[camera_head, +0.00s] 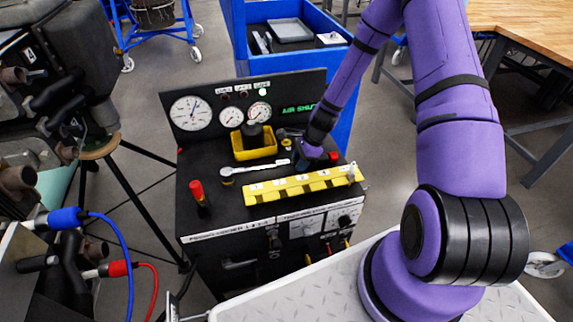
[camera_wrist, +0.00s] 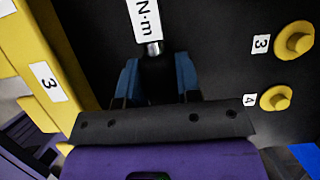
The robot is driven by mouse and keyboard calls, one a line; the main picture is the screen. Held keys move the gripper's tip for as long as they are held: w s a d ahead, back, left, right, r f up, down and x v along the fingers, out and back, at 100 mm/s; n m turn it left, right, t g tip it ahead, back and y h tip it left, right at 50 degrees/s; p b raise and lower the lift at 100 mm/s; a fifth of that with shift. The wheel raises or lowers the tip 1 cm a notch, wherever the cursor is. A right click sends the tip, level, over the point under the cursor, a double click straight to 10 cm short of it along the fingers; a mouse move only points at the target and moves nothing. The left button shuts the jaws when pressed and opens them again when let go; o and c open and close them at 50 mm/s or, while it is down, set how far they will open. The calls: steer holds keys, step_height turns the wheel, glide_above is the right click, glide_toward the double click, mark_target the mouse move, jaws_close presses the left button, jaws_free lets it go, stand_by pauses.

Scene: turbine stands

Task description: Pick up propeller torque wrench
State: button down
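The torque wrench lies on top of the black console. Its silver ratchet head and pale shaft (camera_head: 255,167) show in the head view, with the head at the left. My gripper (camera_head: 306,155) is at the wrench's right end, low over the console top, and hides the handle there. In the wrist view the wrench's white "N·m" label (camera_wrist: 145,20), silver collar and black handle run down between the two blue fingers of my gripper (camera_wrist: 158,78). The fingers lie on either side of the handle. Dark handle on dark background hides whether they touch it.
A yellow numbered strip (camera_head: 296,187) runs along the console front (camera_head: 265,213). A yellow box (camera_head: 246,151) and the gauge panel (camera_head: 218,128) stand behind the wrench. A red-topped tool (camera_head: 198,191) stands at the left. Yellow knobs (camera_wrist: 293,41) are close by on the right.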

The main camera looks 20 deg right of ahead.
steer(key=shift+r, duration=0.1)
step_height(320, 180, up, 10)
steer(key=shift+f, duration=0.1)
stand_by(0.7)
